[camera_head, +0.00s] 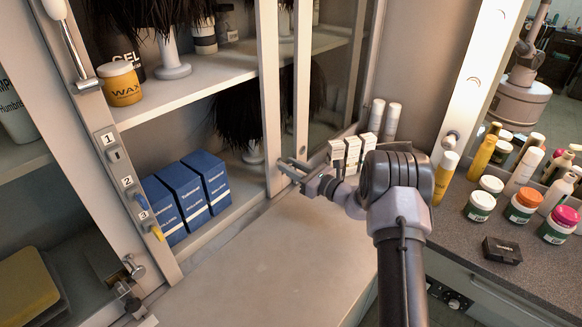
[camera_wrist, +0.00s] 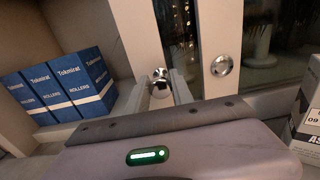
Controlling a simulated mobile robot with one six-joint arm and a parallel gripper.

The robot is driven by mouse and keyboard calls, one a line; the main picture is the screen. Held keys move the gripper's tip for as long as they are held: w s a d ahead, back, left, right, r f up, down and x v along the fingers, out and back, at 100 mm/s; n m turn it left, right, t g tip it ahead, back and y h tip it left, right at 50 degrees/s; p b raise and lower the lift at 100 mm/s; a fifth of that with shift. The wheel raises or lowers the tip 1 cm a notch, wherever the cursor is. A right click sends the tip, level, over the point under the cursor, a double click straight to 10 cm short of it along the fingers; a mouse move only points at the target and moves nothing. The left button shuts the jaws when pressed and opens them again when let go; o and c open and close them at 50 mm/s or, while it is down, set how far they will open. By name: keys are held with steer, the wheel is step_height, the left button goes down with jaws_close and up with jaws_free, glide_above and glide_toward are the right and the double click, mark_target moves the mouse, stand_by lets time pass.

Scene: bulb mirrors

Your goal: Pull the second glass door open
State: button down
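The cabinet has two pale door frames side by side, with dark glass between and beyond them. The left frame (camera_head: 268,85) carries a round metal knob, which shows in the wrist view (camera_wrist: 160,83). The right frame (camera_head: 302,75) has its own round knob, clear in the wrist view (camera_wrist: 221,66). My gripper (camera_head: 291,172) is at the left frame's knob, with one finger on each side of it. The fingers look close to the knob, but I cannot tell whether they grip it. No finger is at the right frame's knob.
Blue boxes (camera_head: 178,203) stand on the shelf left of the frames. Small white boxes (camera_head: 352,155) and white bottles (camera_head: 391,121) stand right of the gripper. Bottles and jars crowd the dark counter (camera_head: 450,228). The pale surface (camera_head: 285,255) below the gripper is clear.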

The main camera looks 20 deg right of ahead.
steer(key=c, duration=1.1)
jaws_free()
steer(key=p+v, duration=0.3)
steer(key=v, duration=1.4)
steer(key=shift+p, duration=0.4)
steer(key=shift+s+d, duration=0.1)
steer(key=shift+s, duration=0.05)
